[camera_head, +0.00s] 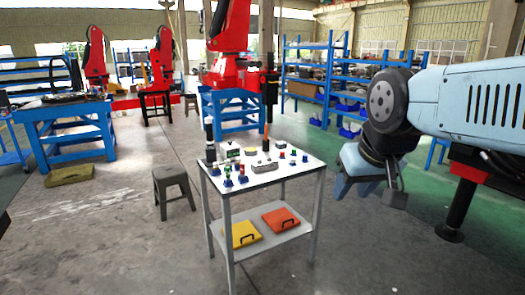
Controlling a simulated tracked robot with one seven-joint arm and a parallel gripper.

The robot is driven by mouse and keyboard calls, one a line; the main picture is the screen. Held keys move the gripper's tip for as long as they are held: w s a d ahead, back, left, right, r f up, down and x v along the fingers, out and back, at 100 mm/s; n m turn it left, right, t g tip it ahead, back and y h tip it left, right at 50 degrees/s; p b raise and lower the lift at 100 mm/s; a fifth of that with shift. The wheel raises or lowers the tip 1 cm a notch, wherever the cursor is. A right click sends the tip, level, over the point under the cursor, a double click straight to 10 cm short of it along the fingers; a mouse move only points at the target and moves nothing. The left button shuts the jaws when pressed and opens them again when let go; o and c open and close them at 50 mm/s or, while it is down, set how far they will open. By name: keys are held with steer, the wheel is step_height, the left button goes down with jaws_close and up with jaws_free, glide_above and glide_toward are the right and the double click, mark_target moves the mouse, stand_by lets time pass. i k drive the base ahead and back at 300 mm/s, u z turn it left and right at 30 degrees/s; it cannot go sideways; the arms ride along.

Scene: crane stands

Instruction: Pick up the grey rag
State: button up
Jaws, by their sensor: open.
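A small grey item (264,167) lies near the middle of the white table top (290,175); it is too small to tell if it is the grey rag. No other thing clearly looks like a grey rag. My gripper (368,190) hangs at the right of the table, pointing down, apart from the table and everything on it. It is open and empty.
Several small blue, red and green items, a green-white box (228,150) and dark upright tools crowd the table top. Orange (280,220) and yellow (242,234) cases lie on its lower shelf. A grey stool (172,176) stands at left. The floor in front is clear.

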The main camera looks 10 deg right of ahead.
mark_target(281, 145)
steer(key=k, duration=0.5)
steer(key=z, duration=0.35)
steer(key=i, duration=3.15)
steer(key=u, duration=0.45)
